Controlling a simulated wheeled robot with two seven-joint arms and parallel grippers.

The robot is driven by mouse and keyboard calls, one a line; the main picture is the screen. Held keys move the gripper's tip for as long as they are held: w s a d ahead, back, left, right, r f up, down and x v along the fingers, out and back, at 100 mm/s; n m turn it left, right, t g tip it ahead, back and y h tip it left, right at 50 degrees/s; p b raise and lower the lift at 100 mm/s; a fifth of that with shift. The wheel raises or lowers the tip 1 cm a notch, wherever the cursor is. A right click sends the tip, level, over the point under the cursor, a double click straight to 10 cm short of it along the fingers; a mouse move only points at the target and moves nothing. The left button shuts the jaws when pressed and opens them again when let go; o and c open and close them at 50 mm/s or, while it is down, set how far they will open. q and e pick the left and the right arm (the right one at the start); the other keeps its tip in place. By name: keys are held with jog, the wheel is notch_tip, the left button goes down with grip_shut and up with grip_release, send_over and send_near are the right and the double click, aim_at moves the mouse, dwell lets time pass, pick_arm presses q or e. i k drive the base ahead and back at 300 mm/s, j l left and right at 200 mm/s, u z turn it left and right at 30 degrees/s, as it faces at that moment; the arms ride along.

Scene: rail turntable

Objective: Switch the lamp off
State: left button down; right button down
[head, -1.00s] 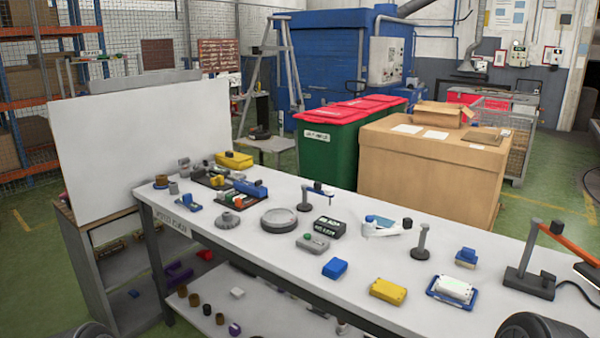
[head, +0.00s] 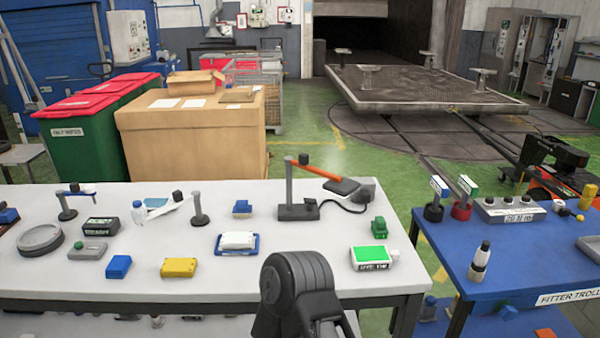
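The desk lamp (head: 298,212) stands near the back edge of the white bench (head: 60,285), right of its middle. It has a dark base, an upright grey post and an orange arm (head: 318,171) sloping down to the right to a dark head (head: 342,187). A small dark knob (head: 312,203) shows on the base's right part. A black cable runs from the base to the right. I cannot tell whether the lamp is lit; a faint pale haze shows above its head. Neither gripper is in view. A dark link of my arm rises at the bottom middle.
Near the lamp are a white box with a green top (head: 374,257), a green block (head: 378,228), a white case on a blue tray (head: 237,242) and a small blue block (head: 242,208). A blue trolley (head: 453,255) with a bottle (head: 480,260) stands at right, across a narrow gap.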

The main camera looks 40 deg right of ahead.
aim_at(306, 200)
jog(key=z, duration=1.55)
